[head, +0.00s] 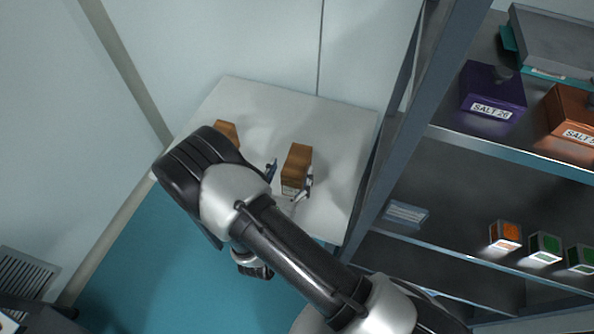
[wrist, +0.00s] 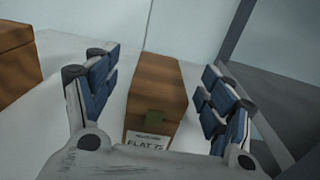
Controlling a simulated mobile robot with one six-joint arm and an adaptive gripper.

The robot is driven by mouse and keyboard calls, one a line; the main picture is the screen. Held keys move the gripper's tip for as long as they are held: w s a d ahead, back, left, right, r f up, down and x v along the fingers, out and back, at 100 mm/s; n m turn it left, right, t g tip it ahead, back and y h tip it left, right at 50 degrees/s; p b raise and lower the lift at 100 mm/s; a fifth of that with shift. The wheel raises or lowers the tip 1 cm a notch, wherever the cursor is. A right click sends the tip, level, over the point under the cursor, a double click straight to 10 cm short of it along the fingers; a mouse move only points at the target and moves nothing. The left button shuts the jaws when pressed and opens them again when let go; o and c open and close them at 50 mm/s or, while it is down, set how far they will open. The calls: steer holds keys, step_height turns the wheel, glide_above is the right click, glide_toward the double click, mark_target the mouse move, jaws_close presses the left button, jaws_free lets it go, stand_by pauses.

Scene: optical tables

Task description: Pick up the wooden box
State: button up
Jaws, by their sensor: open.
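A wooden box (head: 297,165) with a white label on its front stands on a white table in the head view. In the wrist view the wooden box (wrist: 157,98) sits between the two blue-padded fingers, its label partly legible. My gripper (head: 289,183) is open, with one finger on each side of the box; in the wrist view my gripper (wrist: 156,92) shows a gap between each finger and the box. A second wooden box (head: 228,132) stands to the left, partly hidden by my arm; it also shows at the left edge of the wrist view (wrist: 16,62).
The white table (head: 345,130) is otherwise mostly clear. A metal shelf rack (head: 417,122) stands close on its right, holding a purple box (head: 492,90), an orange-brown box (head: 568,115) and several small cubes lower down. A pale wall (head: 225,40) is behind the table.

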mark_target(297, 160)
steer(key=w, duration=0.1)
steer(key=w+d+f, duration=0.1)
steer(key=w, duration=0.1)
steer(key=w+b, duration=0.1)
steer(key=shift+w+d+f, duration=0.2)
steer(key=shift+w+d, duration=0.15)
steer(key=shift+w, duration=0.15)
steer(key=shift+c, duration=0.4)
steer(key=shift+r, duration=0.1)
jaws_close()
